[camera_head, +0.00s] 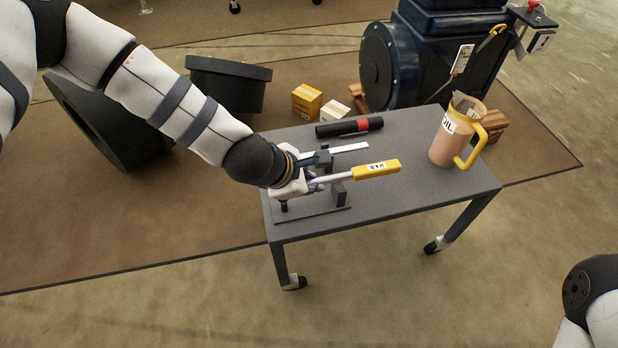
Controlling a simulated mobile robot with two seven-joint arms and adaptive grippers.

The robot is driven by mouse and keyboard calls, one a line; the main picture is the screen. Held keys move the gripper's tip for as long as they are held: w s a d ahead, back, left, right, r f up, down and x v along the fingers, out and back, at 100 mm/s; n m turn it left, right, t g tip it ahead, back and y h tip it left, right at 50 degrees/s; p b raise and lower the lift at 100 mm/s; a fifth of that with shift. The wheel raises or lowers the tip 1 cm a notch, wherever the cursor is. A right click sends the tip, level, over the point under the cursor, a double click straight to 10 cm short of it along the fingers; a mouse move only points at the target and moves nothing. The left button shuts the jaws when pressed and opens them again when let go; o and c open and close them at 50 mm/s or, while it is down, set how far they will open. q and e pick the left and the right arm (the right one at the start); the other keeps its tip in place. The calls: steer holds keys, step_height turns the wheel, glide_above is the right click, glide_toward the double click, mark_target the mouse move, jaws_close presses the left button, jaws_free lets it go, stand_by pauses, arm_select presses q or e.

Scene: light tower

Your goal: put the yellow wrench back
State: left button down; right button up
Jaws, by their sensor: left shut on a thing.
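The yellow wrench (376,169) has a yellow handle with a small label and a metal shaft. My left gripper (312,182) is shut on its metal end, at the left part of the grey table. The wrench lies over a dark rack (337,196) with upright posts; I cannot tell whether it rests on the posts or is held just above them. A second tool with a pale flat end (349,148) lies behind it, partly hidden by my gripper. My right gripper is not in view; only part of my right arm shows at the lower right.
The grey wheeled table (420,204) also bears a black and red cylinder (349,127) and an oil jug (455,140) at the right. Small boxes (306,101) and a dark blue machine (420,55) stand behind. The table's front right is clear.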

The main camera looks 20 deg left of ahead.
arm_select(q)
steer(key=shift+r, duration=0.1)
stand_by(0.5)
steer(key=shift+f, duration=0.2)
steer(key=shift+f+b, duration=0.75)
steer(key=shift+f, duration=0.55)
steer(key=c, duration=1.5)
jaws_free()
steer(key=v, duration=1.2)
